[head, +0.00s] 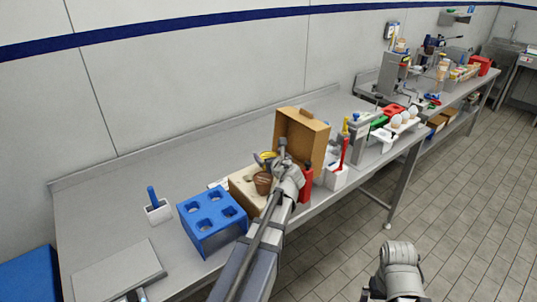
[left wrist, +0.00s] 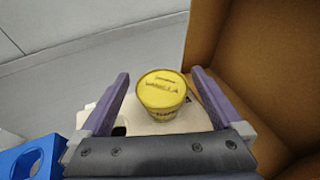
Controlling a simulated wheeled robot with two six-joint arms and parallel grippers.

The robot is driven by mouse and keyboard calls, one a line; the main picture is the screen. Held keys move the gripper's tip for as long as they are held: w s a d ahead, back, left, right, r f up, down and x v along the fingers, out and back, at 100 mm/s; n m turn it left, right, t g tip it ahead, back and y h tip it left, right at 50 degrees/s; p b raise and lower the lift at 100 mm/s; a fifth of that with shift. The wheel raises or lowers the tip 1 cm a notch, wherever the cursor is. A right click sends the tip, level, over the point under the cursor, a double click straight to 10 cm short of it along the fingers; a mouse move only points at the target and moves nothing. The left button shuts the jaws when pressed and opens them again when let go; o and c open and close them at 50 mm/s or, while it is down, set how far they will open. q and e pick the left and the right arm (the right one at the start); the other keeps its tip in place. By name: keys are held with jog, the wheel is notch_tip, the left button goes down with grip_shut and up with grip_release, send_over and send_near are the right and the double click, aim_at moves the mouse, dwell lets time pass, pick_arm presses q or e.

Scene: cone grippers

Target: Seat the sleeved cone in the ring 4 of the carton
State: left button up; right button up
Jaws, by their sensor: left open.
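The sleeved cone with a round yellow top (left wrist: 162,90) stands in a pale holed insert (left wrist: 110,104) in the left wrist view. Dark lettering marks its top. My left gripper (left wrist: 160,88) is open, with one finger on each side of the cone and visible gaps. The carton's brown cardboard wall (left wrist: 230,50) rises right of the cone. In the head view my left gripper (head: 272,160) is over the pale insert, in front of the open brown carton panel (head: 308,138). A brown cup-like thing (head: 262,184) shows below the gripper. Ring numbers cannot be read.
A blue holed stand (head: 212,218) is left of the carton. A white holder with a blue-handled tool (head: 153,202) stands further left. The bench behind is clear.

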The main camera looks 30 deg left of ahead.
pick_arm(q)
jog(key=p+v, duration=0.2)
jog(key=v, duration=0.5)
jog(key=shift+w+a+f, duration=0.1)
jog(key=shift+w, duration=0.05)
jog(key=b+x, duration=0.2)
jog(key=x, duration=0.5)
jog(key=shift+a+f+b, duration=0.1)
jog(key=shift+b, duration=0.2)
jog(key=shift+w+a+r+p, duration=0.2)
jog(key=shift+w+r+p, duration=0.05)
jog(key=shift+p, duration=0.05)
jog(key=shift+s+r, duration=0.1)
jog(key=shift+r, duration=0.2)
jog(key=shift+d, duration=0.1)
jog(key=shift+f, duration=0.2)
